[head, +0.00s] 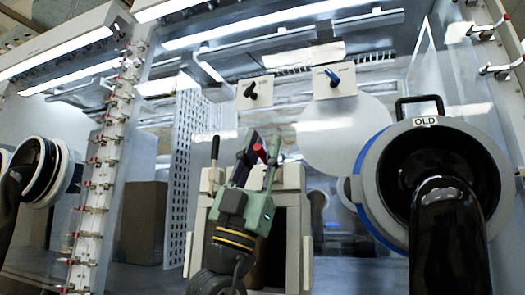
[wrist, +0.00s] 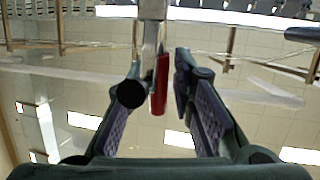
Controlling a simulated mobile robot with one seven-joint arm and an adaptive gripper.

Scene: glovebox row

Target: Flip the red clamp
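My gripper (head: 262,152) is raised in the middle of the head view, with its fingers pointing up and apart. A red clamp handle (head: 260,149) shows between the fingers there. In the wrist view the red handle (wrist: 160,86) hangs down between the two fingers of my gripper (wrist: 158,75), closer to the right finger. A metal bar (wrist: 152,36) stands above it, and a black round end (wrist: 131,94) is just left of it, by the left finger. I see a gap on the red handle's right side. Whether the left finger touches anything is unclear.
A glovebox with a clear front stands ahead. A black-sleeved glove port (head: 447,190) marked OLD is at the right, another port (head: 50,172) at the left. A white post (head: 98,180) carries several small red-tipped clamps. More clamps (head: 490,70) sit at the upper right.

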